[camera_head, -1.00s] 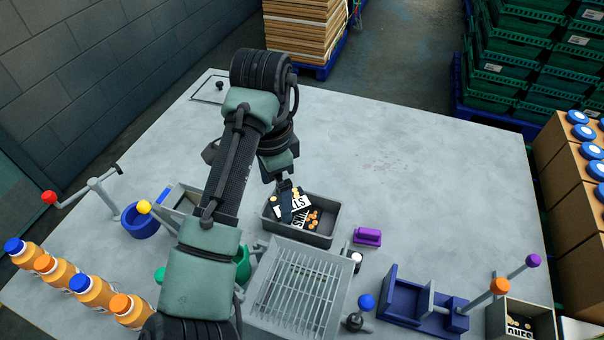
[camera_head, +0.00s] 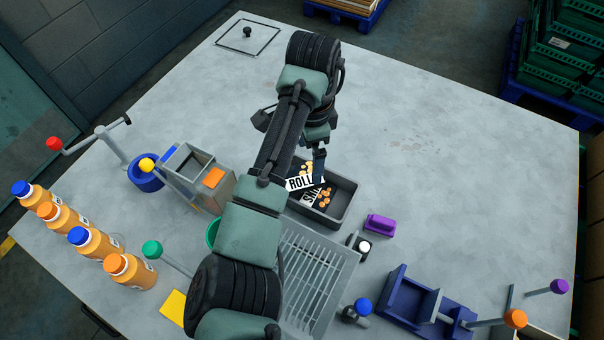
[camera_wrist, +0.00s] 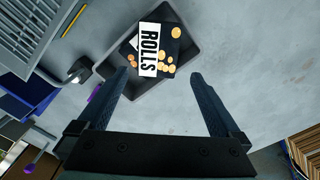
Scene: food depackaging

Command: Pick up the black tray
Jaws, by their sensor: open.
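A black tray (camera_wrist: 181,47) with a white label reading ROLLS and several round orange-tan pieces lies inside a dark grey bin (camera_wrist: 107,68) in the wrist view. In the head view the dark grey bin (camera_head: 349,207) stands on the table just right of my arm, with white labels and orange pieces in it. The arm partly hides the bin and its contents. My gripper (camera_wrist: 158,77) is open and empty; its two fingers point toward the bin's near edge in the wrist view. In the head view my gripper (camera_head: 319,172) is over the bin's back part.
A grey slatted rack (camera_head: 318,275) stands directly in front of the bin. A purple block (camera_head: 379,225) and a white-topped knob (camera_head: 363,247) are close on the right. A grey box (camera_head: 190,170) and several orange bottles (camera_head: 92,243) stand left.

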